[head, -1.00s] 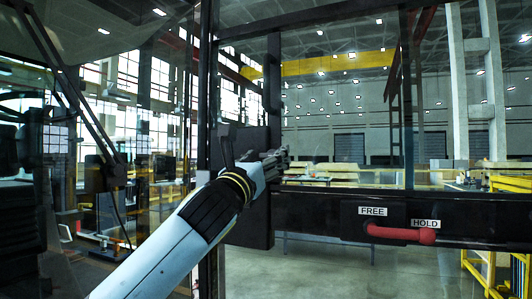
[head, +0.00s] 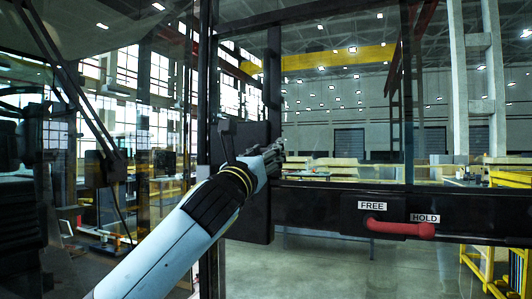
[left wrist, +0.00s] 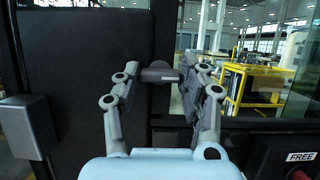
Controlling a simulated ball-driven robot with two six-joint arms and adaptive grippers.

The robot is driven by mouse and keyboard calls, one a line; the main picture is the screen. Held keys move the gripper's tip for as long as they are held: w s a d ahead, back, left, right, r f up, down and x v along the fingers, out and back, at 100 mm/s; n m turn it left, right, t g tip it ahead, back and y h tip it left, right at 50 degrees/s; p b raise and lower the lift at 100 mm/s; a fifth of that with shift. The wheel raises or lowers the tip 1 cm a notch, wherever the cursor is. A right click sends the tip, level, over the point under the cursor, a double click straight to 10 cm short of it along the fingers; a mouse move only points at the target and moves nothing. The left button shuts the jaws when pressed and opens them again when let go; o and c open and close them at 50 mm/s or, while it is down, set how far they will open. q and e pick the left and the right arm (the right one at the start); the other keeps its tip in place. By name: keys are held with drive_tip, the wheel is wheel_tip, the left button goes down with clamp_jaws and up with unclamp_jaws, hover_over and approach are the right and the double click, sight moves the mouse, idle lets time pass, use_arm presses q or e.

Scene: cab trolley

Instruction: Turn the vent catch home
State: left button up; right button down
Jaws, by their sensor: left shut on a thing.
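My left gripper (head: 274,156) reaches in from the left to the inner edge of a black panel on the cab frame. In the left wrist view, its two jointed fingers (left wrist: 160,74) are shut on a short dark grey bar with a rounded end, which I take to be the vent catch (left wrist: 157,72). The bar lies roughly level across the picture between the fingertips. In the head view the fingers and wrist hide the catch. My right gripper is not in view.
The black panel (head: 247,220) stands behind the left gripper, with a dark lever (head: 226,140) at its upper left. A red handle (head: 400,229) sits on the black crossbar (head: 310,204) at right, below FREE and HOLD labels. Glass panes and dark posts surround the arm.

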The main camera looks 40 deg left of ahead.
use_arm(q)
drive_tip(key=shift+n, duration=0.3)
drive_tip(key=n+g+y+p, duration=0.1)
drive_tip(key=n, duration=0.3)
drive_tip(key=n+g+y+p, duration=0.1)
drive_tip(key=n+y, duration=0.1)
drive_tip(key=n, duration=0.1)
drive_tip(key=n+g+y, duration=0.1)
drive_tip(key=n+y, duration=0.1)
drive_tip(key=n, duration=0.2)
drive_tip(key=shift+d+r+n+p, duration=0.1)
drive_tip(key=shift+r+n+p, duration=0.05)
drive_tip(key=shift+n+p, duration=0.2)
drive_tip(key=n+g+p, duration=0.1)
drive_tip(key=n, duration=0.2)
drive_tip(key=n+g+y+p, duration=0.1)
drive_tip(key=n+p, duration=0.1)
drive_tip(key=n, duration=0.1)
drive_tip(key=shift+r+g+p, duration=0.15)
drive_tip(key=shift+g+p, duration=0.15)
drive_tip(key=n+g+p, duration=0.1)
drive_tip(key=n+p, duration=0.1)
drive_tip(key=shift+n, duration=0.35)
drive_tip(key=shift+n+p, duration=0.35)
drive_tip(key=shift+n, duration=0.15)
drive_tip(key=shift+f, duration=0.2)
drive_tip(key=o, duration=1.2)
drive_tip(key=shift+c, duration=0.2)
